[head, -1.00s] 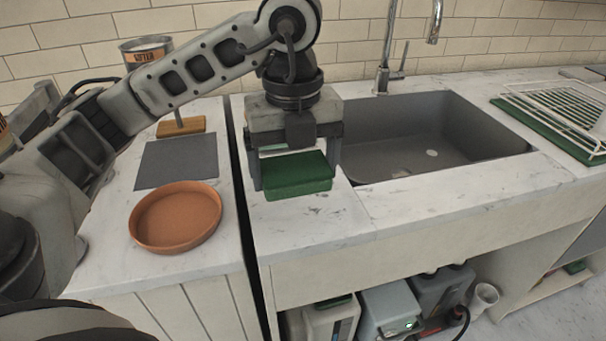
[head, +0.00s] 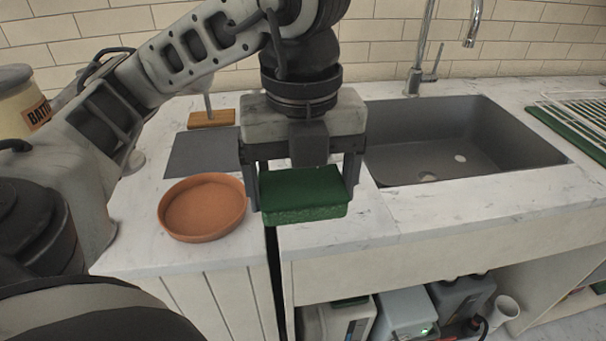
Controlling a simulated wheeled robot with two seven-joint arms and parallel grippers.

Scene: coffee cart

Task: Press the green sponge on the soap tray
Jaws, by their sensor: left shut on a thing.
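The green sponge (head: 305,194), darker on top and lighter along its front side, is held level between the fingers of my left gripper (head: 303,188). My left gripper is shut on it by its two ends. It appears to be above the counter left of the sink, near the gap between the two counters. A shallow round terracotta tray (head: 201,210) lies on the left counter, left of the sponge and apart from it. It looks empty; no other soap tray shows, and I cannot tell whether this is it. My right gripper is out of view.
A grey mat (head: 203,150) lies behind the terracotta tray, with a wooden block (head: 211,119) beyond it. The sink (head: 455,145) with its tap (head: 415,75) is on the right. A wire rack (head: 580,110) stands at the far right. The counter's front right is clear.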

